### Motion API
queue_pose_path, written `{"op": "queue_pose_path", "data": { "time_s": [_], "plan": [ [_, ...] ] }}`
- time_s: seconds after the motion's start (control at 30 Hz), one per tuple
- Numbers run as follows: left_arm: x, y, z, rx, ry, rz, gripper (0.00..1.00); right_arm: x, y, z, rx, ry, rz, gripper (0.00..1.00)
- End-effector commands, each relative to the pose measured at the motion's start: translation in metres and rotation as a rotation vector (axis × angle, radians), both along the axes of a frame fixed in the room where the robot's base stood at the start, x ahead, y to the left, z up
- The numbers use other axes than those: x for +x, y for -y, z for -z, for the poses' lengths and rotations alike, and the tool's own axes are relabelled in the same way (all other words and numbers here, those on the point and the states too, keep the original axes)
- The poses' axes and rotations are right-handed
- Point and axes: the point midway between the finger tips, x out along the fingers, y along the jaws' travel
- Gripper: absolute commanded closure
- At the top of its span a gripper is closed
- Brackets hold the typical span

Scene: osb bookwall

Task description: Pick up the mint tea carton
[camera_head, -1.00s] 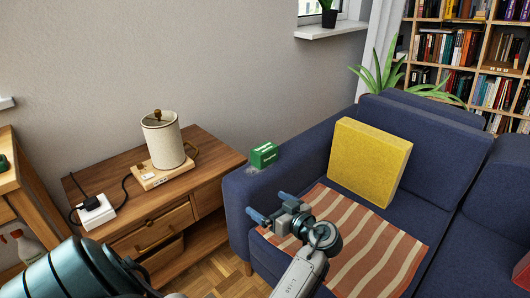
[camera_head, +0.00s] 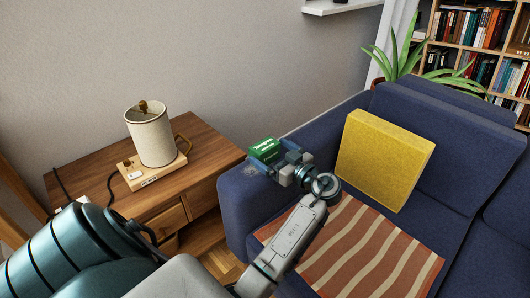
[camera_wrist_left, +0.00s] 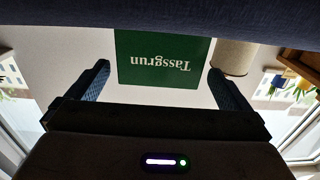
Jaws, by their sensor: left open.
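The mint tea carton (camera_head: 263,148) is a small green box with white lettering on the blue sofa's armrest. In the left wrist view the carton (camera_wrist_left: 163,55) appears upside down, with the word "Tassgrun", centred in the gap between the fingers. My left gripper (camera_head: 270,156) is open and right at the carton, its fingers pointing toward it. The wrist view shows the fingers apart (camera_wrist_left: 158,78) with clear space on either side of the box, and no finger touches it visibly. My right gripper is out of view.
A wooden side table (camera_head: 205,148) with a cream lamp (camera_head: 151,137) stands left of the armrest. A yellow cushion (camera_head: 383,160) and a striped blanket (camera_head: 360,250) lie on the sofa (camera_head: 455,150). The grey wall (camera_head: 215,60) rises behind.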

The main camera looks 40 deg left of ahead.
Motion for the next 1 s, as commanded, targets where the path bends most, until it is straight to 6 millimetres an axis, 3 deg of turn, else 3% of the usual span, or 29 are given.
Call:
{"op": "queue_pose_path", "data": {
  "time_s": [0.33,0.67,0.9,1.0],
  "plan": [
    [0.004,-0.044,0.0,0.004,-0.001,-0.001,0.0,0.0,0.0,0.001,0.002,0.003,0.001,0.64],
    [0.005,-0.051,0.001,0.0,-0.001,0.0,0.0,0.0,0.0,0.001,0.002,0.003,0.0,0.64],
    [0.005,-0.051,0.001,0.0,-0.001,0.0,0.44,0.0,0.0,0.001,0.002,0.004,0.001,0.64],
    [0.005,-0.051,0.001,0.0,-0.001,0.0,0.44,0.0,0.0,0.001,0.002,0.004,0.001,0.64]
  ]
}}
